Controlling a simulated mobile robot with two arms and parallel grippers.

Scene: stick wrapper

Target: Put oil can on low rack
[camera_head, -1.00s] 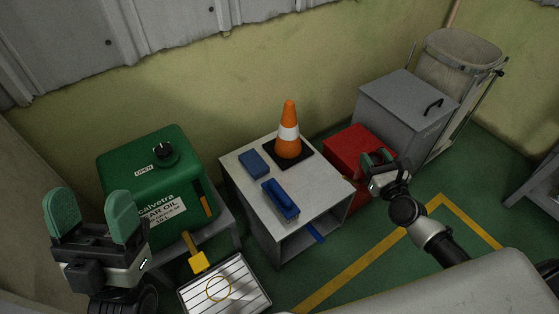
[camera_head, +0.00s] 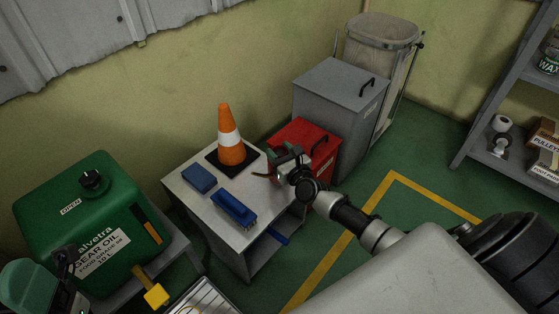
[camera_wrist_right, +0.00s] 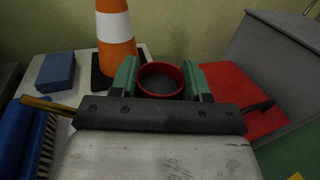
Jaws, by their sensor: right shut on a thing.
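My right gripper (camera_head: 286,156) is near the right back corner of the white-topped table, in front of the red box. In the right wrist view its green fingers (camera_wrist_right: 160,82) are shut on a red round thing (camera_wrist_right: 160,64) with a dark recessed face, which seems to be the oil can. A thin brass spout (camera_wrist_right: 47,105) sticks out to the left, also visible in the head view (camera_head: 262,176). A grey rack (camera_head: 488,155) stands at the right edge; its lower shelf holds tape rolls and boxes. My left gripper (camera_head: 30,283) is partly cut off at the lower left.
The table (camera_head: 185,203) holds an orange cone (camera_head: 230,150), a blue block (camera_head: 199,179) and a blue brush (camera_head: 233,208). A red box (camera_head: 318,142) and grey bin (camera_head: 338,95) stand behind. A green gear oil tank (camera_head: 85,215) is left. The green floor toward the rack is clear.

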